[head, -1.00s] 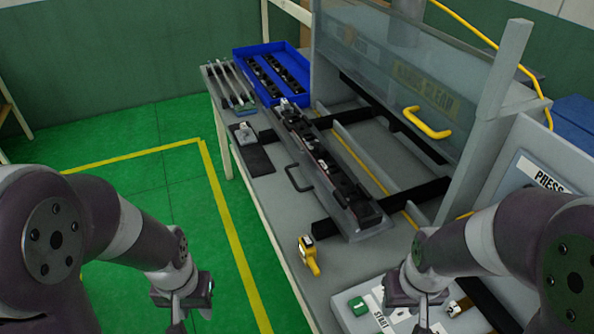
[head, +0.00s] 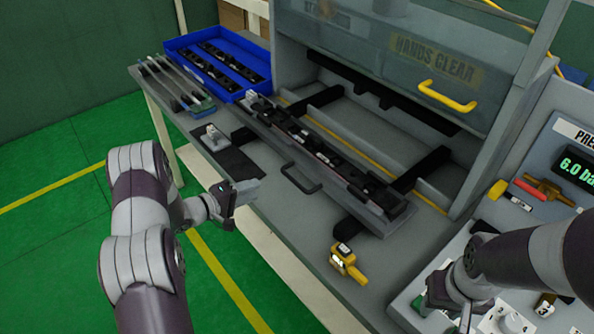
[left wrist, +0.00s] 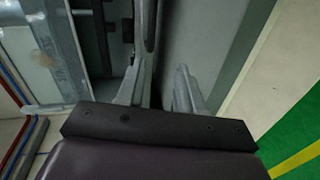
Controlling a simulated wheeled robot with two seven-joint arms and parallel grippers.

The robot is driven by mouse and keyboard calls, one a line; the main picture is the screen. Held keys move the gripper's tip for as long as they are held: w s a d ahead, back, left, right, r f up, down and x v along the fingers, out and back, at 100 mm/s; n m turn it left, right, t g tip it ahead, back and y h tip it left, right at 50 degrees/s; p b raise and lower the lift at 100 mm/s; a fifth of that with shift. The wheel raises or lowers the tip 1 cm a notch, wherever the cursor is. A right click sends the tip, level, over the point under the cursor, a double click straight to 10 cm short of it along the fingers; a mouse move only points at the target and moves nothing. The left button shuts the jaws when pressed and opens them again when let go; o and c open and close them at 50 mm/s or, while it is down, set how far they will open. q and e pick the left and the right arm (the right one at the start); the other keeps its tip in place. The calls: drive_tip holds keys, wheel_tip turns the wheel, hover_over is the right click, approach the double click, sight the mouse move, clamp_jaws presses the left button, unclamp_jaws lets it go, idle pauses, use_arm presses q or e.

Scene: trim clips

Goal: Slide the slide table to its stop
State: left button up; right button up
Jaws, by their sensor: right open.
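The slide table (head: 372,221) is a long grey tray carrying a row of black trim pieces. It lies across black rails (head: 421,168) in front of the press opening, and a dark bar handle (head: 301,180) sticks out from its front side. My left gripper (head: 246,192) is left of the handle, near the bench's front edge, apart from it. In the left wrist view its two grey fingers (left wrist: 160,92) stand apart with nothing held between them. My right gripper (head: 464,314) is low at the right over the control panel, partly hidden by its arm; it is open.
A blue tray (head: 176,44) with black strips stands at the back left, beside several thin rods (head: 172,84). A yellow device (head: 347,263) lies on the bench in front. A clear guard with a yellow handle (head: 447,97) hangs above the opening. A dark mat (head: 232,164) lies left of the handle.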

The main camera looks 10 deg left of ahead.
sight(287, 177)
use_arm(q)
drive_tip(key=shift+n, duration=0.5)
drive_tip(key=x, duration=0.2)
drive_tip(key=p+x, duration=0.1)
drive_tip(key=x, duration=0.2)
drive_tip(key=r+x, duration=0.1)
drive_tip(key=x, duration=0.1)
drive_tip(key=shift+d+r+p, duration=0.1)
drive_tip(key=shift+d+p, duration=0.25)
drive_tip(key=shift+d, duration=0.1)
drive_tip(key=x, duration=0.5)
drive_tip(key=shift+s+d+r+p, duration=0.1)
drive_tip(key=shift+d+r+p, duration=0.05)
drive_tip(key=shift+d+p, duration=0.25)
drive_tip(key=shift+w+a, duration=0.15)
drive_tip(key=shift+w, duration=0.05)
clamp_jaws()
use_arm(e)
drive_tip(key=shift+d+r, duration=0.35)
drive_tip(key=shift+r, duration=0.25)
drive_tip(key=shift+d+r, duration=0.3)
drive_tip(key=shift+r, duration=0.25)
